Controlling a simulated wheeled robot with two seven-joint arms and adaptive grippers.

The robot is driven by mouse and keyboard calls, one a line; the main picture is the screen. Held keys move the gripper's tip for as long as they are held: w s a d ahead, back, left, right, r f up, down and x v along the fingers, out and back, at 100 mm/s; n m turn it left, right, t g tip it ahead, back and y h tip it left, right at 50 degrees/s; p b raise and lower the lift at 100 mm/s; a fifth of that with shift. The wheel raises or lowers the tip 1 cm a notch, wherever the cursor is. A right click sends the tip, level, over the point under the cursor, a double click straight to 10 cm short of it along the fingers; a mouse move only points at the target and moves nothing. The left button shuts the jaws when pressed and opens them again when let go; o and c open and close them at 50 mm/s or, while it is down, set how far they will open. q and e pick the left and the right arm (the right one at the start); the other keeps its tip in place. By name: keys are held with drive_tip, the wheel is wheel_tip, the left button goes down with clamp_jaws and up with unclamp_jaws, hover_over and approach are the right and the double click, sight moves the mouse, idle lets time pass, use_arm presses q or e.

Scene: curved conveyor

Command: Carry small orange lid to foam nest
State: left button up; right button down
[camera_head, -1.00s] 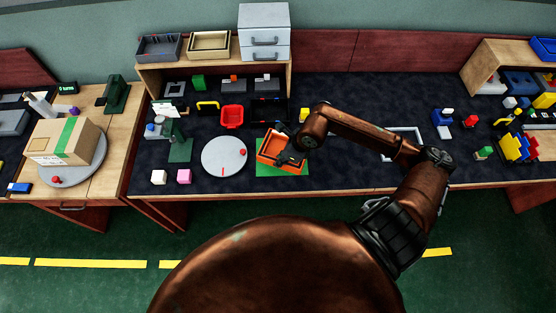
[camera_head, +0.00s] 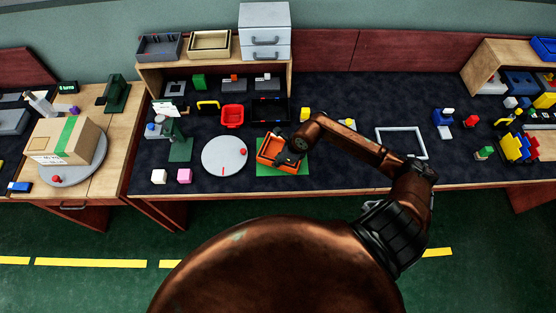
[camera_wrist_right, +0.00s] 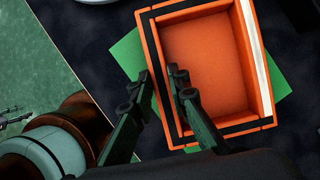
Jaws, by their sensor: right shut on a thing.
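An orange, open-topped, tray-like piece (camera_head: 268,154) with black bands along its rim lies on a green mat (camera_head: 262,171) near the front edge of the table. It also fills much of the right wrist view (camera_wrist_right: 208,62). My right gripper (camera_wrist_right: 162,76) has one finger on each side of the piece's near wall and is shut on it. In the head view my right gripper (camera_head: 284,162) is dark and partly hidden by its own wrist. I cannot tell whether this piece is the small orange lid. I cannot pick out a foam nest. My left gripper is not in view.
A grey round turntable (camera_head: 219,164) stands just left of the green mat. A red bin (camera_head: 232,116) and a black tray (camera_head: 269,108) sit behind. A white square frame (camera_head: 422,146) lies to the right on clear dark table.

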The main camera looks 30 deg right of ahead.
drive_tip(key=c, duration=1.8)
unclamp_jaws()
drive_tip(key=shift+c, duration=0.2)
